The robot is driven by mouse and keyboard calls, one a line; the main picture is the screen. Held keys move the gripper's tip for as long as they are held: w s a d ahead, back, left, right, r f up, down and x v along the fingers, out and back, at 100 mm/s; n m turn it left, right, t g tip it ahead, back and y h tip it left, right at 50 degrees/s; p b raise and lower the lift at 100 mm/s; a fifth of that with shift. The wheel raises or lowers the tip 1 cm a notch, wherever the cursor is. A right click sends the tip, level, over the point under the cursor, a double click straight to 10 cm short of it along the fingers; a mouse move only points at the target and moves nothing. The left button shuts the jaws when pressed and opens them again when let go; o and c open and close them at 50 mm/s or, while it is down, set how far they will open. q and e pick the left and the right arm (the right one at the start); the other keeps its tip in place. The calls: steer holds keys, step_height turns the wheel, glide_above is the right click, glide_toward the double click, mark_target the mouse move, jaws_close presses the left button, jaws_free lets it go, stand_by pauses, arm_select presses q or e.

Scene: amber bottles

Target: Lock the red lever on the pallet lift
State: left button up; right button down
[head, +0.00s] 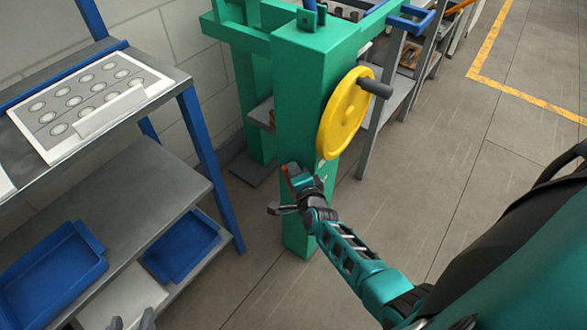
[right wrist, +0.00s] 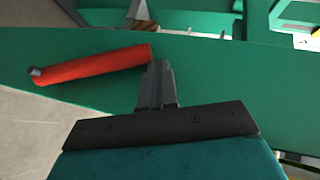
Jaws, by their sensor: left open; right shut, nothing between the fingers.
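The pallet lift (head: 305,95) is a tall green frame with a yellow handwheel (head: 345,112) on its right side. The red lever (right wrist: 95,65) lies across the green face in the right wrist view, slightly tilted, with a grey tip at its left end. In the head view only a small red part of it (head: 285,170) shows beside my right gripper. My right gripper (right wrist: 158,72) is shut and empty, its fingertips close to the lever's right end; I cannot tell whether they touch. My left gripper (head: 132,323) is open and empty at the bottom left, partly cut off.
A grey shelf rack with blue posts (head: 205,150) stands at the left. It holds a white sheet with round marks (head: 85,100) and blue trays (head: 182,245). Open floor (head: 450,180) lies to the right of the lift.

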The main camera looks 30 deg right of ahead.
steer(key=shift+w+a+r, duration=0.25)
steer(key=shift+w+r, duration=0.05)
steer(key=shift+w, duration=0.05)
steer(key=p+v, duration=0.7)
steer(key=v, duration=0.6)
steer(key=shift+s+d+f, duration=0.2)
steer(key=shift+s+f, duration=0.1)
steer(key=s+a+r+n+g+y, duration=0.2)
steer(key=s+a+r+n, duration=0.1)
steer(key=n, duration=0.7)
steer(key=s+a+r+n+g+y, duration=0.1)
steer(key=s+a+r+n+y, duration=0.2)
steer(key=n, duration=0.8)
steer(key=shift+s+a+r+g, duration=0.3)
steer(key=shift+a+r+g, duration=0.1)
steer(key=shift+a+r, duration=0.35)
